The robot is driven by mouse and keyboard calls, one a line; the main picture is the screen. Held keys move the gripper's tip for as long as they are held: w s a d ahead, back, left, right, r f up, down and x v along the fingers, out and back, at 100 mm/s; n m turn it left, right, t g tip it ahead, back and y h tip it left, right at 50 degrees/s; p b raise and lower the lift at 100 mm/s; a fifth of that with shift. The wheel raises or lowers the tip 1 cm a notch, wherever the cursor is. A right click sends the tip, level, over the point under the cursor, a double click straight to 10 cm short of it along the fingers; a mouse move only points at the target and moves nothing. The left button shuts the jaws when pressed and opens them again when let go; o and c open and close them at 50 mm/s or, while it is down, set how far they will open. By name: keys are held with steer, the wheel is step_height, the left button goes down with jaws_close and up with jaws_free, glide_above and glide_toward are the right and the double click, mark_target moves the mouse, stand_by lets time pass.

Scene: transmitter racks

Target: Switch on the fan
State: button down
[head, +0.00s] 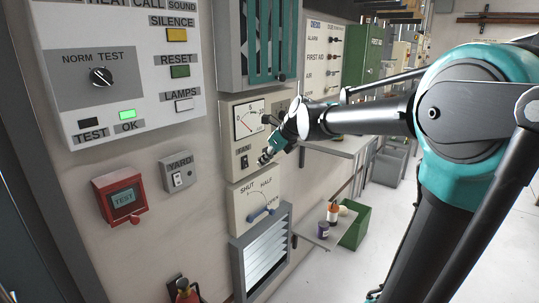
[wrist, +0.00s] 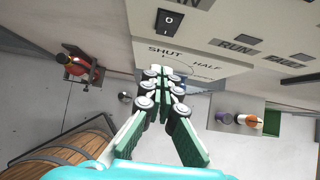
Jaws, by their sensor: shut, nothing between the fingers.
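The fan panel (head: 228,112) is a pale plate on the wall with a dial gauge (head: 249,120) and a FAN label. Below the label is a small black rocker switch (head: 244,161); in the wrist view the rocker (wrist: 168,21) shows near the top edge, its label cut off. My gripper (head: 265,157) is in front of the panel's lower right part, just right of the rocker, hiding part of the panel. In the wrist view my gripper (wrist: 163,90) is shut and empty, its tips below the rocker in the picture. I cannot tell the rocker's position.
A SHUT/HALF/OPEN lever plate (head: 240,206) and a louvred vent (head: 262,256) are below. RUN (wrist: 237,47) and FAULT labels are right of the rocker. A small shelf (head: 318,237) holds bottles.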

mark_target(246, 165)
steer(key=shift+w+a+f, duration=0.45)
steer(key=shift+w+a, duration=0.15)
steer(key=shift+a, duration=0.15)
steer(key=shift+w+a+f, duration=0.5)
steer(key=shift+w+a, duration=0.05)
steer(key=shift+a, duration=0.2)
steer(key=shift+w+a+f, duration=0.45)
steer(key=shift+w+a, duration=0.15)
steer(key=shift+a, duration=0.15)
steer(key=shift+w+a+f, duration=0.1)
steer(key=shift+a, duration=0.1)
steer(key=shift+r, duration=0.85)
